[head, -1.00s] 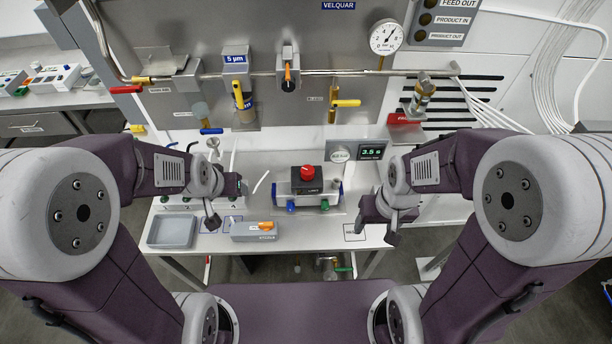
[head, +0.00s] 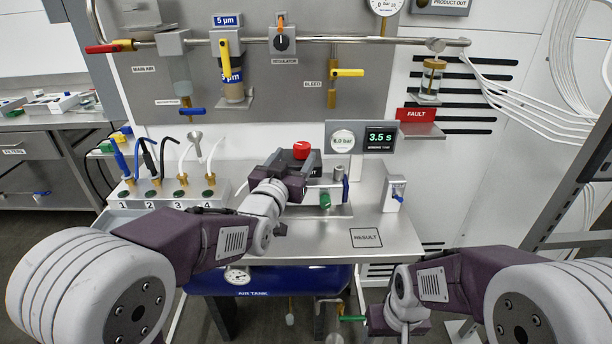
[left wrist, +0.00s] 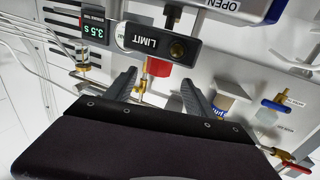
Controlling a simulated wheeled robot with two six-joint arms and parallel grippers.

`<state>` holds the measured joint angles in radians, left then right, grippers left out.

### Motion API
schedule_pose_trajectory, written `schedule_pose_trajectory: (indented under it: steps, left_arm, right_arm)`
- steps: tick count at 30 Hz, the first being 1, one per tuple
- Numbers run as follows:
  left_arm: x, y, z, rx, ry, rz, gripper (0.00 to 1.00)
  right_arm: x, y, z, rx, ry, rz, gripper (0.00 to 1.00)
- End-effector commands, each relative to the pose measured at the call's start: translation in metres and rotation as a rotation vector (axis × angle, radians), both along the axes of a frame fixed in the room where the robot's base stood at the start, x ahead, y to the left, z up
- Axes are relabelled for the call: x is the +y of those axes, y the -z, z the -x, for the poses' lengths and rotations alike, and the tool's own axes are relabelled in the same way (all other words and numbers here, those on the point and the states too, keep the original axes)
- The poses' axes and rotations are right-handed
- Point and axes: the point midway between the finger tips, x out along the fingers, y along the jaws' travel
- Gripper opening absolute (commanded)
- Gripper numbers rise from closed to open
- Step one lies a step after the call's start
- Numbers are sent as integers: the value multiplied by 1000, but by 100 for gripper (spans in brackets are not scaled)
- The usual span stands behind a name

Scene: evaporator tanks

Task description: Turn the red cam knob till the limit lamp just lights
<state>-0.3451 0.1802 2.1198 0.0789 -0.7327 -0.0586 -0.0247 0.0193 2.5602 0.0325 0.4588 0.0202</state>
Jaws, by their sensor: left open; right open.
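The red cam knob (head: 301,150) sits on top of the actuator on the bench. In the left wrist view the red knob (left wrist: 158,68) shows between my fingers, beside the black LIMIT box (left wrist: 150,40). A small round amber-brown lamp (left wrist: 178,49) on that box looks dark. My left gripper (head: 292,157) is open, its fingers reaching toward either side of the knob. Contact cannot be made out; gaps show beside the knob in the wrist view. My right gripper (head: 400,325) is low at the right, apart from the bench items, with its fingers mostly hidden.
A timer display (head: 380,140) reads 3.5 s beside a 6.0 bar gauge (head: 342,140). A small switch box (head: 394,193) stands right of the actuator. The RESULT square (head: 366,238) is bare. Hoses and a numbered block (head: 165,190) are at left. Pipework with valves runs behind.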

Motion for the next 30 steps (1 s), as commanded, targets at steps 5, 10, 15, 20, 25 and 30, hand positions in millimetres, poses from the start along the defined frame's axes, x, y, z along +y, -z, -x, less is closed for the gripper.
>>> schedule_pose_trajectory:
  steps: [5, 10, 15, 20, 25, 30]
  left_arm:
    - [-3, 1, 0, 0, 5, 0, 63]
    - [-9, 2, -22, 3, 4, -1, 63]
    - [-19, 2, -57, 2, 4, -1, 63]
    - [-26, 2, -79, 2, 4, -2, 63]
    - [-28, 2, -86, 2, 4, -1, 63]
    - [-28, 2, -86, 2, 4, -1, 63]
  right_arm:
    - [0, 1, 0, -1, 0, 0, 63]
    - [0, -1, 0, -1, 0, 0, 63]
    - [0, -4, 0, -1, 0, 0, 63]
    - [0, -6, 0, -1, 0, 0, 63]
    - [0, -6, 0, -1, 0, 0, 63]
    - [0, -6, 0, -1, 0, 0, 63]
